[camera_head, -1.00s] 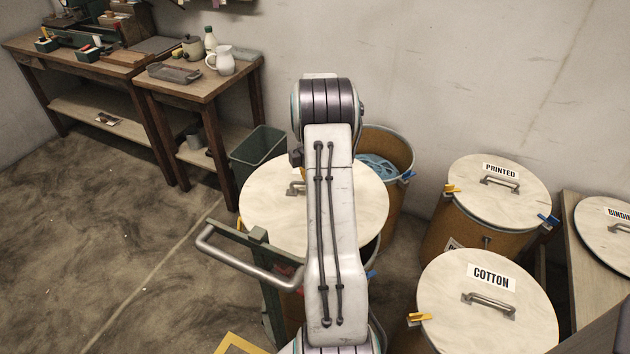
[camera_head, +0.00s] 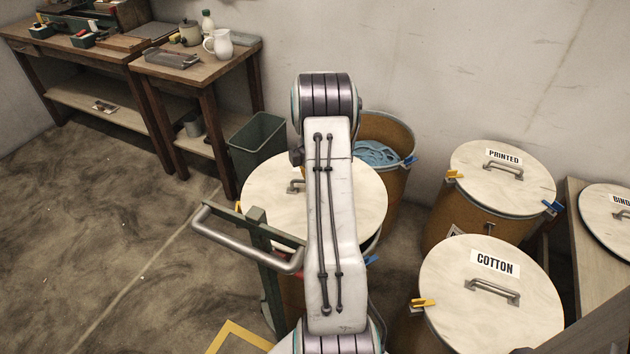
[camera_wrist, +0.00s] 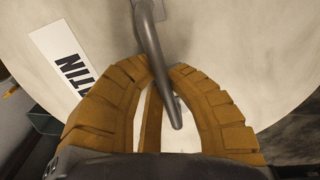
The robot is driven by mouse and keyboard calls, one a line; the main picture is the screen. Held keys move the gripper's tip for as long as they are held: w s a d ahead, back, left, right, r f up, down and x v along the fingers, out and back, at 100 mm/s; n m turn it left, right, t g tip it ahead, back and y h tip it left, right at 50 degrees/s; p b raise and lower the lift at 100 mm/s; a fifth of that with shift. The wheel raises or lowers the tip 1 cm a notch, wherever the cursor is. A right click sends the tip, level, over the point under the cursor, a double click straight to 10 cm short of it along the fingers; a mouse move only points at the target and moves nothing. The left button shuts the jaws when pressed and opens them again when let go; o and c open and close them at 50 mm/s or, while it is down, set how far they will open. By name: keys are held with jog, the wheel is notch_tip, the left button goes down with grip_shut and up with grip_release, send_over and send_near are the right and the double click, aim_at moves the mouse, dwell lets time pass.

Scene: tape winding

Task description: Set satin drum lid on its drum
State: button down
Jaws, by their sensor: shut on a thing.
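The satin lid (camera_head: 262,212) is a round, pale disc, partly hidden behind my arm in the head view. In the wrist view the lid (camera_wrist: 235,45) fills most of the picture, with a white label (camera_wrist: 65,62) of which "TIN" is readable. My gripper (camera_wrist: 160,78) has its ochre ribbed fingers shut on the grey lid handle (camera_wrist: 152,45). In the head view my gripper is hidden behind the arm. A brown drum (camera_head: 292,293) stands below the lid, with a narrow strip of its rim showing at the right. I cannot tell whether the lid touches the rim.
A green frame with a steel bar handle (camera_head: 235,247) stands in front of the drum. An open drum (camera_head: 395,190) with blue ribbon is close behind. Lidded drums marked PRINTED (camera_head: 480,215) and COTTON (camera_head: 490,310) stand right. A green bin (camera_head: 258,145) and wooden tables are back left.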

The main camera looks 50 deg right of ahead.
jog(key=shift+f+b, duration=2.05)
jog(key=shift+f, duration=1.2)
jog(key=c, duration=1.2)
grip_release()
jog(key=shift+f, duration=0.1)
notch_tip(320, 180, up, 12)
jog(key=shift+r, duration=0.1)
